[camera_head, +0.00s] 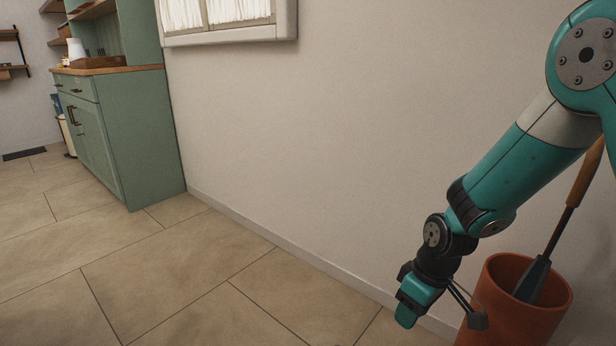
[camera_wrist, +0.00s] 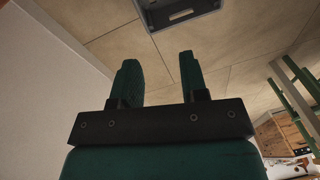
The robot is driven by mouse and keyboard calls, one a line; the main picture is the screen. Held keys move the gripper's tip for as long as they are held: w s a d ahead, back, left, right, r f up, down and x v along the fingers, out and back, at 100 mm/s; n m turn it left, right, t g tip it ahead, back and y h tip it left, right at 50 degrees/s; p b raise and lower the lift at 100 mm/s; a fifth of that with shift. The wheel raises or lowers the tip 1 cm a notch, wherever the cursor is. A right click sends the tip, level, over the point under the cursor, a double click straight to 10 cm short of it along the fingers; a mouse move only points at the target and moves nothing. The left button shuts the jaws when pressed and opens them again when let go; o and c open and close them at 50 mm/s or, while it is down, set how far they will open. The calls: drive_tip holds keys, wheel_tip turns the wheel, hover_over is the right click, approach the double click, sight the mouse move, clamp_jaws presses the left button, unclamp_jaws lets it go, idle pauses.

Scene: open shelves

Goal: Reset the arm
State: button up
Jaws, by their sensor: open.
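My gripper (camera_wrist: 158,78) shows in the wrist view with its two teal fingers apart and nothing between them. In the head view my teal arm reaches down from the upper right. Its end hangs low, in front of the wall and beside a terracotta pot (camera_head: 511,310). The gripper's fingertips are hard to make out in the head view. I cannot tell whether the arm touches the pot.
A tool with an orange handle (camera_head: 586,175) stands in the pot. A green cabinet (camera_head: 100,140) stands against the wall at left. Tiled floor (camera_head: 150,270) lies clear between. The wrist view shows a grey box (camera_wrist: 182,12) and a green-legged piece of furniture (camera_wrist: 293,100).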

drive_tip(key=s+a+r+m+y+p, duration=0.1)
drive_tip(key=s+a+r+p, duration=0.15)
drive_tip(key=s+r, duration=0.9)
drive_tip(key=s+a+r+y+p, duration=0.1)
drive_tip(key=s+a+r, duration=0.2)
drive_tip(key=s+r, duration=0.8)
wheel_tip(320, 180, up, 38)
drive_tip(key=w+p, duration=0.2)
drive_tip(key=p, duration=3.4)
drive_tip(key=shift+d+r+p, duration=0.15)
drive_tip(key=shift+r+p, duration=0.05)
drive_tip(key=shift+p, duration=0.15)
